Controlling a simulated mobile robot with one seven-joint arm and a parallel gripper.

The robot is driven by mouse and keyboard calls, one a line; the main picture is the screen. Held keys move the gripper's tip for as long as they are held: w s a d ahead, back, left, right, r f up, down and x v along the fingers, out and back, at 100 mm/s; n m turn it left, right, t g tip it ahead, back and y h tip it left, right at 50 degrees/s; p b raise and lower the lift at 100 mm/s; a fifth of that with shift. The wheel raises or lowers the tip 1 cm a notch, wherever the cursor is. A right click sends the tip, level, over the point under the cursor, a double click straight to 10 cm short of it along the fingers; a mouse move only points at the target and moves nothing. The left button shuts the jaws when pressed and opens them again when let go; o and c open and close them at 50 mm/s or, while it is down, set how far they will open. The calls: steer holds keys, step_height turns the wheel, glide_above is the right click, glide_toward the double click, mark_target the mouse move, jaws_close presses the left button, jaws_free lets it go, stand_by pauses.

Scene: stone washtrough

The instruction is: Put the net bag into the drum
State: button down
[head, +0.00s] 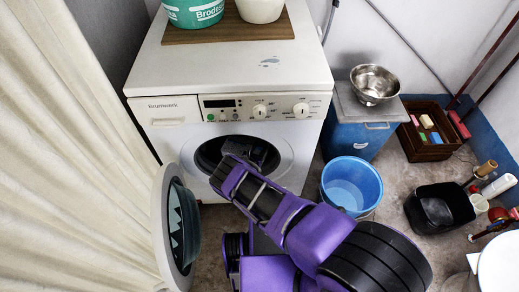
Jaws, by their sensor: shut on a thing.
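The white washing machine (230,85) stands against the wall with its round door (168,225) swung open to the left. The drum opening (207,153) is dark inside. My arm reaches in from the lower right, and my gripper (250,152) is at the drum opening, shut, its tips lost in the dark. I cannot make out the net bag; whatever part of it is between the jaws is hidden by my gripper and the shadow.
A blue bucket (351,184) stands right of the machine. Behind it are a blue box (355,138) with a metal bowl (374,83) and a brown crate (430,149). A black tub (440,208) and bottles lie right. A cream curtain (70,150) hangs left.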

steer(key=shift+c, duration=2.2)
jaws_free()
steer(key=shift+f, duration=0.1)
steer(key=shift+s+a+r, duration=0.1)
steer(key=shift+s+r, duration=0.05)
steer(key=shift+r, duration=0.1)
steer(key=p+v, duration=0.4)
steer(key=v, duration=0.7)
steer(key=shift+s, duration=0.3)
steer(key=shift+a+r, duration=0.1)
steer(key=shift+r, duration=0.05)
